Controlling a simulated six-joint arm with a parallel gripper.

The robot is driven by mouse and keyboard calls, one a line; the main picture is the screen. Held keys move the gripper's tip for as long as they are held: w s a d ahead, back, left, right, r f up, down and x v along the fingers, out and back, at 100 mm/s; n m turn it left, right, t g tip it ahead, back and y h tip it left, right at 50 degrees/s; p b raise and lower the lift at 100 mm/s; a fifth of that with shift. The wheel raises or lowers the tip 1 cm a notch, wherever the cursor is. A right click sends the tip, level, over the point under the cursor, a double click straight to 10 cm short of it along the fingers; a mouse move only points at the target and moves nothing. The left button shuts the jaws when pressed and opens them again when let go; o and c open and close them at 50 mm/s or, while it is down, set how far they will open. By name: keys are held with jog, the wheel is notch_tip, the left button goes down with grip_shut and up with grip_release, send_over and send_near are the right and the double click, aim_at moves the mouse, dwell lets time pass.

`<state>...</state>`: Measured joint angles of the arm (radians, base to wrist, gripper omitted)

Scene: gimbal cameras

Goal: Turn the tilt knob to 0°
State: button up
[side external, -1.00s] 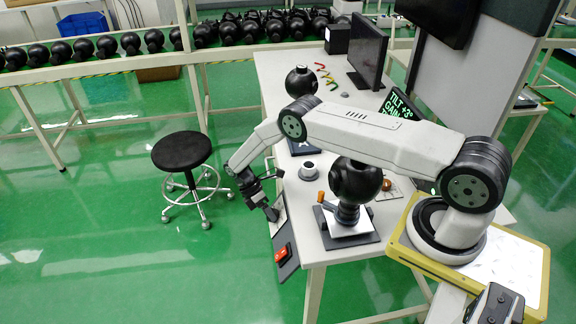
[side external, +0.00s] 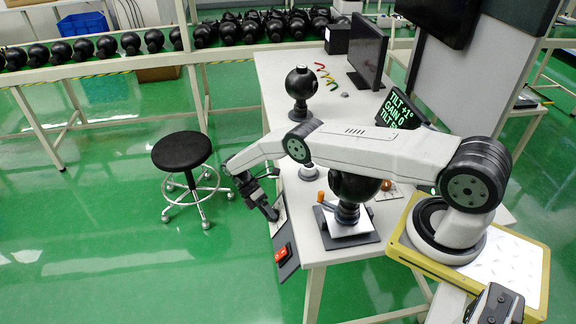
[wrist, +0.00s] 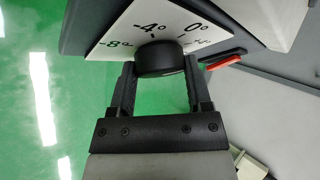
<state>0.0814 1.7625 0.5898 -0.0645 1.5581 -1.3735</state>
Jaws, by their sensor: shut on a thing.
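The tilt knob (wrist: 160,62) is a dark round knob on a white dial plate (wrist: 112,42) marked -8°, -4° and 0°, with a further mark partly hidden. My gripper (wrist: 160,78) has one finger on each side of the knob and is shut on it. No pointer on the knob can be made out clearly. In the side external view my gripper (side external: 270,207) reaches down to the panel (side external: 287,268) at the table's front edge, hiding the knob.
A red switch (side external: 282,253) sits on the panel near the dial, and a red part (wrist: 226,61) shows beside the plate in the wrist view. A black ball device (side external: 352,187) stands on the table beneath my arm. A black stool (side external: 182,151) is on the floor to the left.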

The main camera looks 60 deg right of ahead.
jog(key=o, duration=1.3)
jog(key=shift+w+r, duration=0.1)
jog(key=shift+v, duration=2.3)
jog(key=shift+r, duration=0.1)
jog(key=shift+w+r, duration=0.1)
jog(key=shift+r, duration=0.2)
